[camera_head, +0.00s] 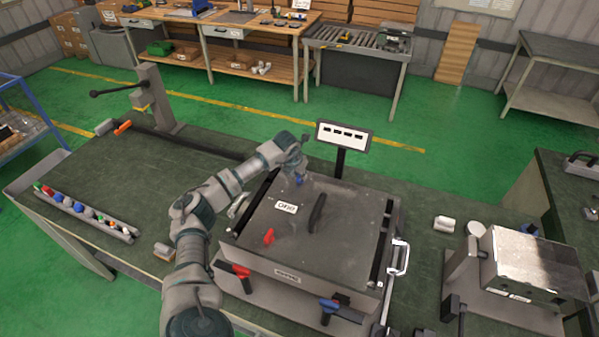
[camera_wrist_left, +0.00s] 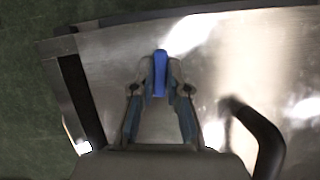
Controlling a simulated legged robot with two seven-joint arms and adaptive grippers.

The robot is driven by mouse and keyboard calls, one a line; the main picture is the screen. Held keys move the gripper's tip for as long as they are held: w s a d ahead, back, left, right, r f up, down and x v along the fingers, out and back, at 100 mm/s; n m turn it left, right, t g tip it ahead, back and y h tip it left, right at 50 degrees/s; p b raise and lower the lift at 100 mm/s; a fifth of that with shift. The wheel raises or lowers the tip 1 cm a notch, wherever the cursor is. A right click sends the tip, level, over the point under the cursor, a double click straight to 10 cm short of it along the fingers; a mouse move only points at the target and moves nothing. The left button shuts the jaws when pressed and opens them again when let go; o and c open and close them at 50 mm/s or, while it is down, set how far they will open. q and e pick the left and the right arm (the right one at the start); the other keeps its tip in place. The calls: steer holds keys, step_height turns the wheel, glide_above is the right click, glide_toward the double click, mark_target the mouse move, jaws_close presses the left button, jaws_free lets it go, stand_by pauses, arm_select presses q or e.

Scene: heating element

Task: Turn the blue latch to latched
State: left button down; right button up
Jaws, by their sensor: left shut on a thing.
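The blue latch (camera_head: 299,181) is on the top plate of a grey metal box (camera_head: 345,240), near its far left corner. In the left wrist view the blue latch (camera_wrist_left: 160,72) is upright in the picture, between my fingertips. My left gripper (camera_head: 298,176) reaches down to it from the left and hides part of it. In the left wrist view my left gripper (camera_wrist_left: 160,86) is shut on the latch, with a finger on each side. My right gripper is in neither view.
A red latch (camera_head: 268,236) and a black handle (camera_head: 317,213) stand on the same plate. Red (camera_head: 240,271) and blue (camera_head: 328,306) clamp handles are on the box front. A small display (camera_head: 343,136) stands behind it. A metal unit (camera_head: 535,265) is at right.

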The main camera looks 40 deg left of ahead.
arm_select(q)
steer(key=shift+w+r+n+y, duration=0.15)
steer(key=shift+n+y, duration=0.25)
steer(key=shift+n, duration=0.5)
steer(key=shift+a, duration=0.1)
steer(key=c, duration=1.2)
jaws_free()
steer(key=shift+o, duration=0.2)
steer(key=shift+r, duration=0.2)
steer(key=v, duration=1.1)
